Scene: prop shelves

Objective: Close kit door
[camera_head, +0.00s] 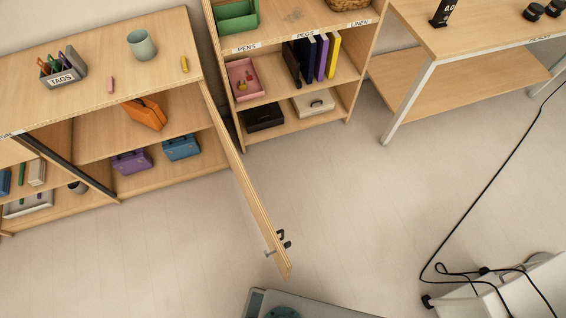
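The kit door (256,203) is a light wooden panel seen nearly edge-on. It stands wide open, swung out from the right side of the low wooden cabinet (95,92) into the room. A dark handle (281,240) sits near its free end, with a small grey metal piece beside it. Inside the open compartment are an orange case (146,113) on the upper shelf and a purple case (131,162) and a blue case (181,148) below. My gripper is not in view.
A shelf unit (240,121) with books and boxes stands right of the cabinet, and a table (458,42) beyond it. A black cable (476,187) crosses the floor at right near a white object (530,290). Floor right of the door is clear.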

